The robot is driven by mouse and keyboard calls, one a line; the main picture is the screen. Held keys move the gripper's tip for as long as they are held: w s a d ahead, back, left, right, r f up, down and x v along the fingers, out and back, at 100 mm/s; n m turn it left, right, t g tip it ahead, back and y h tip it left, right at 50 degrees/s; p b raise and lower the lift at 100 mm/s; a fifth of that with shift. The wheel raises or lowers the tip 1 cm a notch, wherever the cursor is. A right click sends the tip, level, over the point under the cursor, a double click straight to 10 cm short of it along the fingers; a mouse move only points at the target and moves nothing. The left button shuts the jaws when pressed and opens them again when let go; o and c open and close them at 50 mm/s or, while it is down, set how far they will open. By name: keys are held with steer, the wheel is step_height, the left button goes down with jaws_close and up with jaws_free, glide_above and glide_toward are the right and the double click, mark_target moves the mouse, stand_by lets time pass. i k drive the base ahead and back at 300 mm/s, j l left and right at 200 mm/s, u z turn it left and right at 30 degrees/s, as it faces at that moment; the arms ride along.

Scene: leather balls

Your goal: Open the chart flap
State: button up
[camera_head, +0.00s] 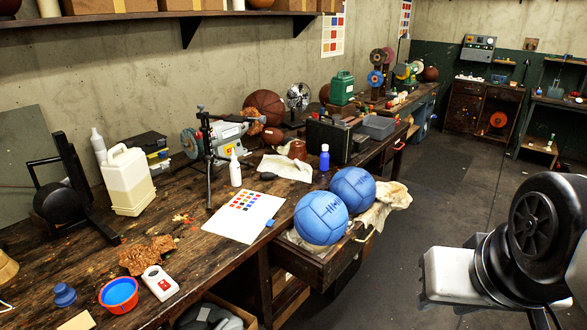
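A white paper chart (232,221) with rows of coloured squares lies on the workbench, left of the blue balls. A small blue piece (270,223) shows at its right edge; I cannot tell whether it is attached. I cannot make out a separate flap on this sheet. Another colour chart (333,32) hangs on the back wall, and part of one more (405,18) shows farther right. Part of my arm is at the lower right, apart from the bench. My gripper's fingers are not visible.
Two blue leather balls (321,218) (353,189) sit by the open drawer (318,267) at the bench's front. A black tripod (209,160) and white bottle (235,170) stand behind the chart. A red-rimmed bowl (119,294) is front left. The floor (450,180) is largely clear.

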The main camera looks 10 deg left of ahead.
mark_target(241, 226)
steer(key=u, duration=1.05)
steer(key=i+l+u, duration=0.15)
steer(key=i+l, duration=0.25)
steer(key=i+l+u, duration=0.15)
steer(key=i+l, duration=0.2)
steer(key=l, duration=0.15)
steer(key=i+l+u, duration=0.1)
steer(key=i+l, duration=0.25)
steer(key=l, duration=0.15)
